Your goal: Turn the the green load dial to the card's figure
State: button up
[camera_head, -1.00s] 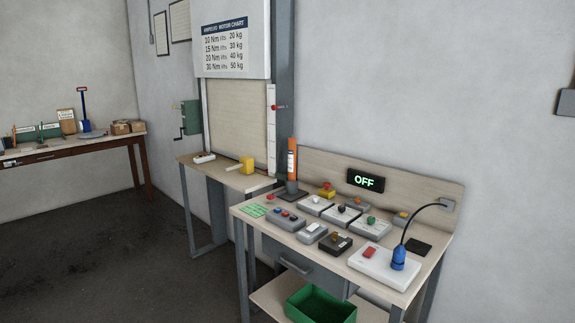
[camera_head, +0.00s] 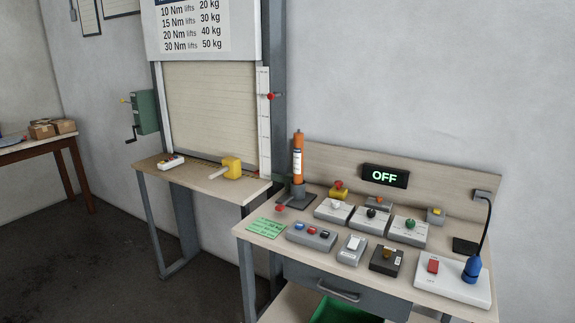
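The green load dial (camera_head: 409,223) is a small green knob on a light grey box, at the right of a row of similar boxes on the workbench. Its pointer and scale are too small to read. A green card (camera_head: 267,227) lies flat at the bench's left front corner. Its print is small; one line looks like a kg figure, but I cannot read it surely. My gripper is not in view.
The workbench (camera_head: 258,247) also holds a white-knob box (camera_head: 334,210), a black-knob box (camera_head: 370,218), a button box (camera_head: 311,235), an orange cylinder (camera_head: 298,160) and a blue plug (camera_head: 472,268). A display (camera_head: 385,176) reads OFF. Dark floor (camera_head: 110,270) lies clear at left.

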aim_at(410, 224)
jog(key=i+j+z, duration=0.1)
jog(key=j, duration=0.35)
jog(key=i+j, duration=0.15)
jog(key=j, duration=0.3)
jog(key=i+j+z, duration=0.15)
jog(key=j, duration=0.35)
jog(key=j+z, duration=0.1)
jog(key=j, duration=0.35)
jog(key=i+j, duration=0.1)
jog(key=i+l, duration=0.2)
jog(key=i, duration=0.15)
jog(key=i+l, duration=0.45)
jog(key=i, duration=0.3)
jog(key=z, duration=0.05)
